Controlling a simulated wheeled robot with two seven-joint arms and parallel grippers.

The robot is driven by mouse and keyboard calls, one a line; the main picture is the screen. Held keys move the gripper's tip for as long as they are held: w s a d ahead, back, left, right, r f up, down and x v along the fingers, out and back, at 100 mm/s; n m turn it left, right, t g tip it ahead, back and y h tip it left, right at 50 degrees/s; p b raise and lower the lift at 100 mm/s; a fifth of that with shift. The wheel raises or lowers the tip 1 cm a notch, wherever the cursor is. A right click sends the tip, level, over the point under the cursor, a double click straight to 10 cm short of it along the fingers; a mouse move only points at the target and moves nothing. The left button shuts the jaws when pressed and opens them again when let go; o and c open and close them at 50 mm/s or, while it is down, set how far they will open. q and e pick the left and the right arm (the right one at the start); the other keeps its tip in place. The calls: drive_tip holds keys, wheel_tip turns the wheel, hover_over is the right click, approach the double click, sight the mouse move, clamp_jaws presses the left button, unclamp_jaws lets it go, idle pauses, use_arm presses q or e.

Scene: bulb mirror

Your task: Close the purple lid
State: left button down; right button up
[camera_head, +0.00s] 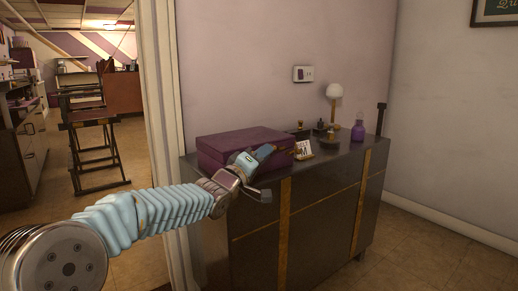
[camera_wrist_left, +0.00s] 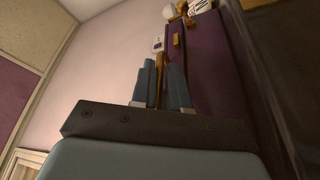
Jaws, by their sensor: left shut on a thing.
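The purple box (camera_head: 230,139) stands on the left end of the dark cabinet. Its purple lid lies flat on top and looks down, though my gripper hides part of its front edge. The lid's purple surface (camera_wrist_left: 207,70) also shows in the left wrist view. My left gripper (camera_head: 265,152) is at the box's front edge. In the left wrist view my left gripper (camera_wrist_left: 160,75) is shut on a thin golden-brown piece (camera_wrist_left: 158,82) beside the purple surface; its join to the box is unclear. My right gripper is not in view.
On the dark cabinet (camera_head: 330,180), right of the box, are a small white card (camera_head: 304,148), dark bottles, a white-shaded lamp (camera_head: 333,92), a purple bottle (camera_head: 358,131) and a tall dark stand (camera_head: 380,118). A door frame (camera_head: 165,100) rises left of the cabinet.

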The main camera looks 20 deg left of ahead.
use_arm(q)
drive_tip(key=shift+a+f, duration=0.2)
drive_tip(key=c, duration=1.5)
unclamp_jaws()
drive_tip(key=shift+w+f, duration=0.1)
drive_tip(key=shift+w, duration=0.05)
drive_tip(key=v, duration=1.3)
drive_tip(key=shift+s, duration=0.4)
